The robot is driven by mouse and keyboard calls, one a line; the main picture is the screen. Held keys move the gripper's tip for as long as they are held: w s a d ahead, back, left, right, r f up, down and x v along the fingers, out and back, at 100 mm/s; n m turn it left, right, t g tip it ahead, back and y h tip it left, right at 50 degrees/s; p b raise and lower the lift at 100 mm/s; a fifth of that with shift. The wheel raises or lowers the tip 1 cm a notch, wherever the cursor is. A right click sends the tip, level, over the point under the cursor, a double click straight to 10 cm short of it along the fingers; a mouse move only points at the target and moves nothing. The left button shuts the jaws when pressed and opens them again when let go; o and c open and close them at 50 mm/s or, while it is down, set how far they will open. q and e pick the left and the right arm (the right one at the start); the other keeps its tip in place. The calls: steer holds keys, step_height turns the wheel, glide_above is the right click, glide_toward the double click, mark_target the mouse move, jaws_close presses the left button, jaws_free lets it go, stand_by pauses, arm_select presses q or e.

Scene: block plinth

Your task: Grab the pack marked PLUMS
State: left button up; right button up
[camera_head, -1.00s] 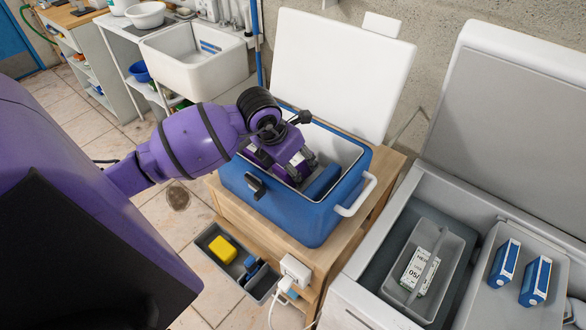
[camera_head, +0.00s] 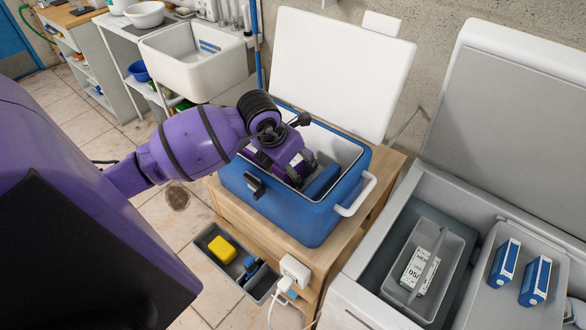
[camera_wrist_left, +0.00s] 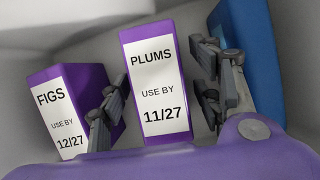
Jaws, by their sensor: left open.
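The PLUMS pack (camera_wrist_left: 155,84) is a purple box with a white label reading PLUMS, use by 11/27, in the left wrist view. It stands inside the blue cooler (camera_head: 272,207). My left gripper (camera_wrist_left: 158,98) is open, with one finger on each side of the PLUMS pack. The left finger lies between it and the purple FIGS pack (camera_wrist_left: 62,110); the right finger lies between it and a blue item (camera_wrist_left: 247,55). In the head view my left gripper (camera_head: 290,174) reaches down into the cooler and partly hides the packs. My right gripper is not in view.
The cooler's white lid (camera_head: 340,70) stands open behind it. The cooler rests on a wooden stand (camera_head: 372,210). An open chest freezer (camera_head: 385,285) with a basket and blue packs is at right. A grey tray (camera_head: 262,290) with a yellow item is in front.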

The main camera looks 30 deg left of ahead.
arm_select(q)
steer(key=shift+c, duration=0.6)
steer(key=c, duration=1.4)
